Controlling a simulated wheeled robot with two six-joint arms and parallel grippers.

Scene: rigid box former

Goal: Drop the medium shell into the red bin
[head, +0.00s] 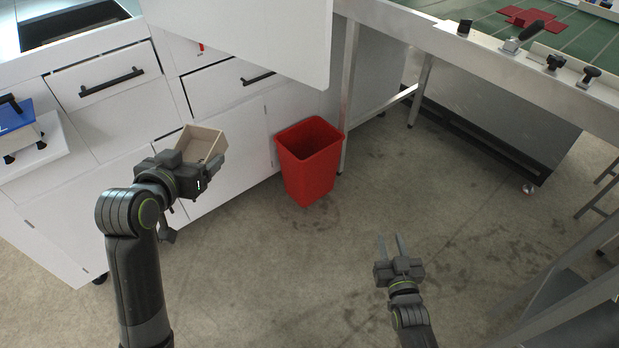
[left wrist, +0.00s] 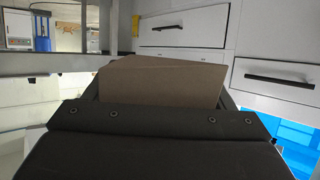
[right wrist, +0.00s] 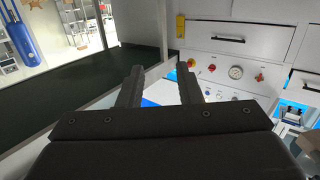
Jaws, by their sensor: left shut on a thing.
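The medium shell (head: 205,143) is a small open beige box, held tilted in front of the white cabinets in the head view. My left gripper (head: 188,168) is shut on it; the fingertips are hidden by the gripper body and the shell. The shell also fills the middle of the left wrist view (left wrist: 163,80). The red bin (head: 308,160) stands upright on the floor, its open top facing up, to the right of the shell and apart from it. My right gripper (head: 393,247) is open and empty over the floor, right of and nearer than the bin. Its two spread fingers show in the right wrist view (right wrist: 160,88).
White cabinets (head: 235,130) with black handles stand behind the left gripper and the bin. A metal table leg (head: 348,95) rises just right of the bin. A green-topped table (head: 580,40) carries a red flat piece (head: 533,18). The middle floor is clear.

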